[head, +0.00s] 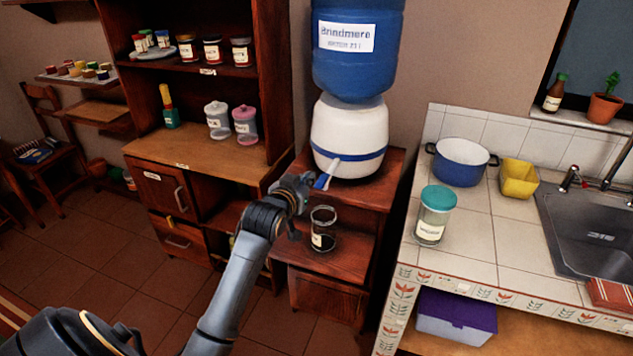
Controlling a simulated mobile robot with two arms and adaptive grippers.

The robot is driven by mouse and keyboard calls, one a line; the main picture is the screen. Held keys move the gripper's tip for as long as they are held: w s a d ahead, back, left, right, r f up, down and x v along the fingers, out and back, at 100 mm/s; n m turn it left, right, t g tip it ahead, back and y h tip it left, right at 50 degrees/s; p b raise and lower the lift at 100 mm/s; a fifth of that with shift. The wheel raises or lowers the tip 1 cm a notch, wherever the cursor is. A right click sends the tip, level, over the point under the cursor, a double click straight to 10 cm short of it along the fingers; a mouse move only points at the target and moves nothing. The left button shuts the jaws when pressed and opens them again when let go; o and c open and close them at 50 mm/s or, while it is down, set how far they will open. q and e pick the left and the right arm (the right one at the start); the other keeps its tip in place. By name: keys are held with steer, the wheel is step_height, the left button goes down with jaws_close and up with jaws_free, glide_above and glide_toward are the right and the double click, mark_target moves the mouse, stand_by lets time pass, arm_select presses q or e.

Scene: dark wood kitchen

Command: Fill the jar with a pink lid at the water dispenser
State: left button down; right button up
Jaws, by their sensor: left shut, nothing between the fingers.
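The water dispenser has a blue bottle (357,65) on a white crock (348,138) with a blue band, standing on a wooden stand. Its tap (324,181) has a blue and white lever at the front. My left gripper (308,183) is shut and empty, right beside the tap; I cannot tell if it touches. A clear glass jar (323,229) with a white label and a dark-looking inside stands upright on the lower shelf below the tap; no lid shows on it. A jar with a pink lid (244,124) stands on the cabinet to the left. My right gripper is out of view.
A white-lidded jar (217,121) stands beside the pink-lidded one. On the tiled counter (470,228) at right are a teal-lidded jar (434,216), a blue pot (460,163), a yellow container (519,177) and a sink (590,235). Small jars fill the upper shelf.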

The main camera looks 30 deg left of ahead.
arm_select(q)
steer(key=p, duration=0.1)
glide_above(322, 181)
steer(key=s, duration=0.4)
steer(key=f, duration=0.2)
arm_select(e)
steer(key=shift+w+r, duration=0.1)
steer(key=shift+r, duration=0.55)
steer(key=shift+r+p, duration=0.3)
steer(key=shift+p, duration=0.05)
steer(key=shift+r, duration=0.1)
arm_select(q)
steer(key=f, duration=0.3)
steer(key=shift+d+f, duration=0.4)
